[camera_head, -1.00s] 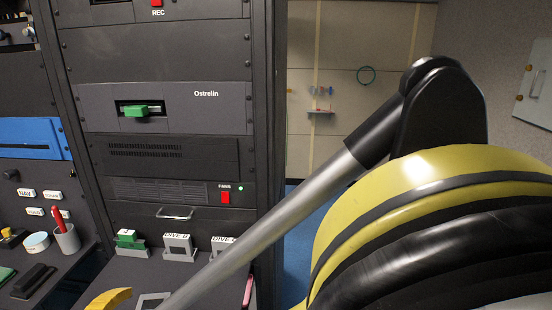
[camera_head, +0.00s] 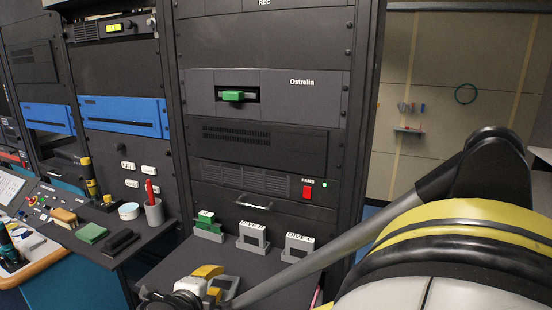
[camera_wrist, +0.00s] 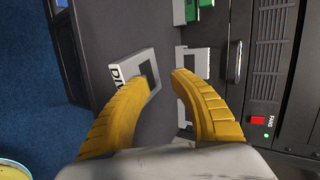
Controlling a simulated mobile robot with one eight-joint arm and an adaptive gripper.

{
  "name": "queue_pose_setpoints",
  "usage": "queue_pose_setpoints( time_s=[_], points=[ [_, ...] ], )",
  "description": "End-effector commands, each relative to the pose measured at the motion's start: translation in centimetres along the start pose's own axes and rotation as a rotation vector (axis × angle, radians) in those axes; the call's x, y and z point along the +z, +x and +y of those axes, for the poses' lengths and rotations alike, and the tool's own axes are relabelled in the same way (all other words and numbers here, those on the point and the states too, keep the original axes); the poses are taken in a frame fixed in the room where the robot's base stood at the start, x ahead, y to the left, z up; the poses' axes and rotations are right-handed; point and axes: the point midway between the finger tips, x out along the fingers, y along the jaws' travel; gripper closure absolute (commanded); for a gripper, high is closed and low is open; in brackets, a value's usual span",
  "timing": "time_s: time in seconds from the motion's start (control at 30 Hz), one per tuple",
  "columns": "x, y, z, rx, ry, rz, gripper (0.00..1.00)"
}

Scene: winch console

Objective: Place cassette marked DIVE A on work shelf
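A pale cassette with a white label that begins "DI" (camera_wrist: 128,76) lies on the dark work shelf (camera_head: 176,260). The rest of its label is hidden in the wrist view. My gripper (camera_wrist: 163,74) has two yellow fingers, apart with a gap between the tips. The left finger overlaps the cassette in the picture; I cannot tell whether they touch. In the head view my gripper (camera_head: 212,280) is low over the shelf's front part. Stands at the back of the shelf hold a green cassette (camera_head: 205,218), DIVE B (camera_head: 252,228) and DIVE C (camera_head: 299,240).
A green cassette (camera_head: 234,96) sticks out of the Ostrelin unit's slot. The rack face (camera_head: 262,180) rises behind the shelf. A pen cup (camera_head: 154,213), a black block (camera_head: 120,242) and a green pad (camera_head: 91,233) lie on the console to the left.

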Motion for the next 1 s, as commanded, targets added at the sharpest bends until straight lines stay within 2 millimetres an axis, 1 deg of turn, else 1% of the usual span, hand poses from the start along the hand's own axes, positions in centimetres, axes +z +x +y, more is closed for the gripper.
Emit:
queue_pose_setpoints(
  time_s=[0.03, 0.07, 0.13, 0.17, 0.2, 0.27, 0.3, 0.37, 0.4, 0.43, 0.47, 0.5, 0.53, 0.57, 0.63, 0.67, 0.7, 0.77, 0.8, 0.87, 0.9, 1.0],
  points=[
    [0.0, -0.6, -1.2, 0.000, 0.000, 0.000, 0.72],
    [0.0, -0.9, -1.8, 0.000, 0.000, 0.000, 0.72],
    [-1.0, -0.5, -4.7, -0.076, -0.007, -0.020, 0.72],
    [-1.6, -0.5, -6.6, -0.123, -0.016, -0.033, 0.72],
    [-2.3, -0.5, -9.2, -0.190, -0.034, -0.054, 0.72],
    [-3.6, -1.1, -13.5, -0.298, -0.077, -0.091, 0.72],
    [-4.5, -1.7, -16.4, -0.377, -0.120, -0.119, 0.72],
    [-6.1, -3.2, -20.6, -0.498, -0.219, -0.168, 0.72],
    [-7.1, -4.5, -22.8, -0.569, -0.305, -0.203, 0.72],
    [-7.8, -5.4, -24.0, -0.612, -0.379, -0.230, 0.72],
    [-8.3, -6.3, -24.6, -0.646, -0.458, -0.257, 0.72],
    [-9.2, -7.4, -24.9, -0.675, -0.571, -0.290, 0.72],
    [-9.8, -8.0, -24.6, -0.683, -0.662, -0.314, 0.72],
    [-10.6, -8.6, -23.9, -0.680, -0.753, -0.338, 0.72],
    [-13.0, -9.3, -21.0, -0.626, -0.972, -0.384, 0.72],
    [-14.3, -9.4, -19.2, -0.582, -1.063, -0.403, 0.72],
    [-16.4, -9.5, -16.6, -0.507, -1.180, -0.421, 0.72],
    [-19.7, -9.5, -12.7, -0.382, -1.319, -0.442, 0.72],
    [-21.9, -9.6, -10.3, -0.297, -1.392, -0.451, 0.72],
    [-25.1, -9.9, -7.2, -0.172, -1.477, -0.458, 0.72],
    [-27.2, -10.2, -5.3, -0.093, -1.520, -0.461, 0.72],
    [-31.5, -11.1, -1.7, 0.077, -1.594, -0.460, 0.72]
  ],
)
